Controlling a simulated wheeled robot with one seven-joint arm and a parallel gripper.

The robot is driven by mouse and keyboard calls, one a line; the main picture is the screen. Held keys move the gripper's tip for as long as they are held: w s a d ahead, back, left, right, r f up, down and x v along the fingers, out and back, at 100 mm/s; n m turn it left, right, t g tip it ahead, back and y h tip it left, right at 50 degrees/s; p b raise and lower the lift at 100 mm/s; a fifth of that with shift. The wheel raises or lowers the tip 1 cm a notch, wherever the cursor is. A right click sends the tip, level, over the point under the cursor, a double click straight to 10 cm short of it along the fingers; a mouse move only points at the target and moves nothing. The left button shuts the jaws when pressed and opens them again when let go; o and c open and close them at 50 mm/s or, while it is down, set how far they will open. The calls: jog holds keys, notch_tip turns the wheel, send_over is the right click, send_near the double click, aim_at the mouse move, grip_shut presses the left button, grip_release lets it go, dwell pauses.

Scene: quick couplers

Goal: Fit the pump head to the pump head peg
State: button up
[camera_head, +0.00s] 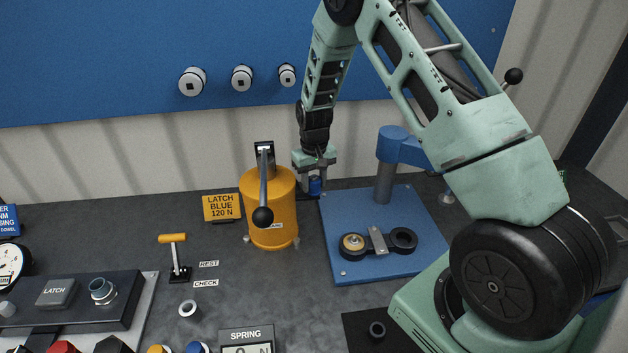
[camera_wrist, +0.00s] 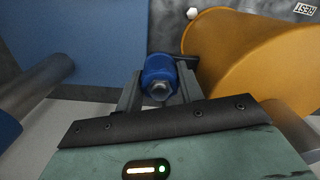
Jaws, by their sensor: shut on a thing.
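In the wrist view the blue cylinder (camera_wrist: 160,72) sits between the two fingers (camera_wrist: 159,84), with a metal hex end facing the camera. I cannot tell for sure which part is the pump head peg. A blue stand with a base plate (camera_head: 345,263) is to the right of the gripper; a dark two-ring fixture (camera_head: 378,242) lies on it.
The orange cylinder (camera_head: 268,215) with a black-knobbed lever stands close to the left of my gripper, and shows large in the wrist view (camera_wrist: 255,60). The blue stand's post (camera_head: 383,180) is to the right.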

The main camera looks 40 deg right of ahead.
aim_at(314, 179)
jog(key=shift+f, duration=0.2)
jog(key=o, duration=0.9)
notch_tip(314, 179, up, 17)
jog(key=b, duration=0.5)
jog(key=shift+r+b, duration=0.2)
jog(key=shift+b, duration=0.1)
jog(key=s+a+f+n+t, duration=0.15)
jog(key=s+a, duration=0.35)
jog(key=s, duration=0.5)
jog(key=s+a+f+n+t, duration=0.1)
jog(key=s+a+f, duration=0.3)
jog(key=s, duration=0.7)
jog(key=s+a+n+b, duration=0.2)
jog(key=s+a, duration=0.2)
jog(key=a, duration=0.2)
jog(key=s+a+f+n+g+b, duration=0.1)
jog(key=s+a+n+b, duration=0.1)
jog(key=s+a, duration=0.2)
jog(key=s+a+f+n+g+b, duration=0.1)
jog(key=s+a+n+b, duration=0.1)
jog(key=a, duration=0.6)
jog(key=shift+s+a+f+n+g+y, duration=0.1)
jog(key=shift+s+n, duration=0.1)
jog(key=shift+s, duration=0.25)
jog(key=shift+s+d+f+n+g+y, duration=0.1)
jog(key=shift+s+n, duration=0.05)
jog(key=shift+s, duration=0.3)
jog(key=shift+s+a+f+n+g+y, duration=0.1)
jog(key=shift+s+n, duration=0.1)
jog(key=shift+s, duration=0.25)
